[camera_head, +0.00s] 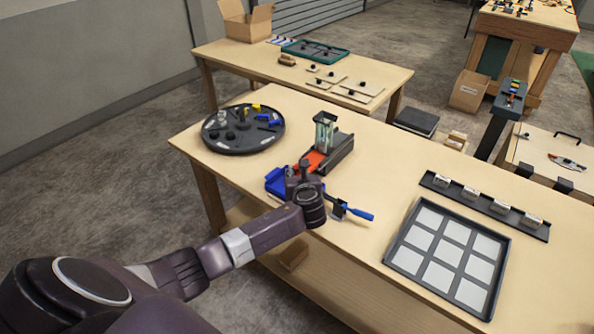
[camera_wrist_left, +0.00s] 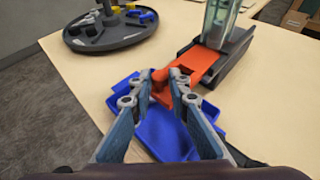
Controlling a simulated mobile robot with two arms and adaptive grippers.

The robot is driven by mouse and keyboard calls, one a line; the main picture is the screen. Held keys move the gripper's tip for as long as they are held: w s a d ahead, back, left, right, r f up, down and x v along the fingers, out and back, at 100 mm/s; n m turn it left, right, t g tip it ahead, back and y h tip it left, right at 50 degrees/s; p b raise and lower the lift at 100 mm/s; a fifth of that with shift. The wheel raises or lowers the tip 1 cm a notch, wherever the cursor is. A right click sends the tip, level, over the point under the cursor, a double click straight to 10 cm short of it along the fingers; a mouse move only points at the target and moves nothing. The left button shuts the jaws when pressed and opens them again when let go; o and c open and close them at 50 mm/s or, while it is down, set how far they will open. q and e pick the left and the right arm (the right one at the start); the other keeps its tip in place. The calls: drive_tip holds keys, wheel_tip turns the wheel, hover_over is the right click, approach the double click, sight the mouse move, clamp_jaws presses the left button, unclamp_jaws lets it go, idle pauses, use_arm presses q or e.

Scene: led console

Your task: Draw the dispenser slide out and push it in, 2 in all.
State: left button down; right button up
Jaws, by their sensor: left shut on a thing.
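The dispenser (camera_head: 339,152) is a dark base with a clear upright tube (camera_head: 325,131) on the table. Its orange-red slide (camera_head: 314,159) lies between the base's dark rails, and its front end sticks out towards me. My left gripper (camera_head: 304,172) is at that end. In the left wrist view, my left gripper (camera_wrist_left: 162,84) is shut on the knob of the slide (camera_wrist_left: 200,64). The fingers hide part of the knob. A blue tray (camera_wrist_left: 165,135) lies below the gripper and slide end. My right gripper is in neither view.
A round dark tray (camera_head: 243,146) with small parts stands at the left. A blue-handled tool (camera_head: 356,213) lies just right of my gripper. A tray with pale squares (camera_head: 393,258) and a dark rack (camera_head: 437,190) are further right. Bare table lies between.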

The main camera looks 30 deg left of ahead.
use_arm(q)
drive_tip(key=c, duration=2.2)
unclamp_jaws()
drive_tip(key=shift+s+a+f, duration=0.1)
drive_tip(key=shift+s+f, duration=0.05)
drive_tip(key=shift+f, duration=0.1)
drive_tip(key=shift+o, duration=0.5)
drive_tip(key=shift+a, duration=0.1)
drive_tip(key=shift+r, duration=0.1)
drive_tip(key=v, duration=1.2)
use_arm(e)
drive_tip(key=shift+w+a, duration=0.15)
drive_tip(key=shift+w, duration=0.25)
use_arm(q)
drive_tip(key=shift+a, duration=0.1)
